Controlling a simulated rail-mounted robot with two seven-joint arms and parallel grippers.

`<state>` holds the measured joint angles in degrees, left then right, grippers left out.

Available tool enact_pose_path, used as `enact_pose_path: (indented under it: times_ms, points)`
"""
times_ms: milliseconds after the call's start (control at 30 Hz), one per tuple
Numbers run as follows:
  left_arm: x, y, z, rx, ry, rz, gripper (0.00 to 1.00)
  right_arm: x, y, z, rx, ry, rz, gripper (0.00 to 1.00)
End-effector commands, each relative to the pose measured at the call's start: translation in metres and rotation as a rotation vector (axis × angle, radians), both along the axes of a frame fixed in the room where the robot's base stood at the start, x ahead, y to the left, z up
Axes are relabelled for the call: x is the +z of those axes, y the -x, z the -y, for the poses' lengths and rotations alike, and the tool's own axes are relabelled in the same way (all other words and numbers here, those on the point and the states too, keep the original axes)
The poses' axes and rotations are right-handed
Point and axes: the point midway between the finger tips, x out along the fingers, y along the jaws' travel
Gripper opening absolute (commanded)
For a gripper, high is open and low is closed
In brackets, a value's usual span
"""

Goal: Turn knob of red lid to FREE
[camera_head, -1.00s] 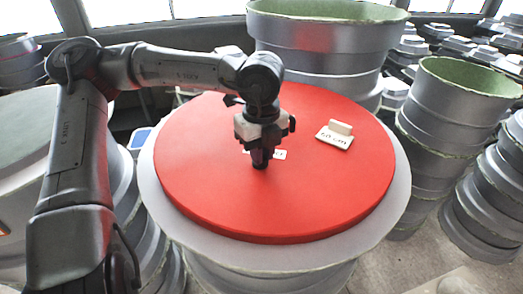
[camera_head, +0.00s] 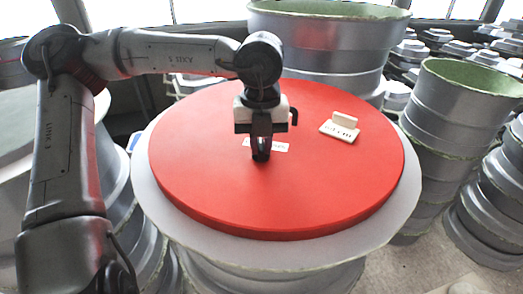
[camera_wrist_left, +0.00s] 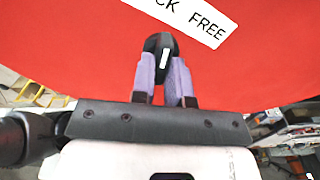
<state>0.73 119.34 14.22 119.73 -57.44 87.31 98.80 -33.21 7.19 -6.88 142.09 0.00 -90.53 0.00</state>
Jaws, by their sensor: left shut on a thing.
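The red lid (camera_head: 215,195) lies flat on a large grey round mould. My left gripper (camera_head: 261,150) reaches straight down near the lid's middle. In the left wrist view its two purple-grey fingers (camera_wrist_left: 164,80) are shut on the black knob (camera_wrist_left: 163,45), one on each side. The knob has a short white line, running nearly up and down there, roughly towards the "CK" letters. A white label (camera_wrist_left: 205,27) beside the knob shows "CK" and "FREE"; the rest of it is cut off. In the head view the fingers mostly cover the knob.
A white block on a lettered plate (camera_head: 340,128) sits on the lid to the right of my gripper. Tall grey moulds (camera_head: 325,55) stand behind, and green-lined stacked ones (camera_head: 460,105) stand at the right. The front of the lid is clear.

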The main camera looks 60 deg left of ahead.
Motion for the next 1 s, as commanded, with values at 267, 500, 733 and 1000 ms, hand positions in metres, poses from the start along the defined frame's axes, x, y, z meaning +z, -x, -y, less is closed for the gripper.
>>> enact_pose_path:
  times_ms: [267, 500, 733, 1000]
  points:
    - [-0.002, 0.001, -0.001, -0.262, -0.002, 0.002, 0.0, -0.018, 0.0, 0.0, 0.001, 0.0, 0.0, 0.43]
    - [-0.001, 0.002, -0.002, -0.489, -0.001, 0.0, 0.0, -0.025, 0.0, -0.001, -0.002, -0.003, 0.0, 0.43]
    - [-0.001, 0.002, -0.003, -0.694, -0.002, 0.0, 0.0, -0.029, 0.0, -0.002, -0.006, -0.008, 0.0, 0.43]
    - [0.0, 0.003, -0.004, -0.88, -0.001, -0.001, 0.0, -0.031, 0.0, -0.003, -0.006, -0.009, 0.0, 0.43]
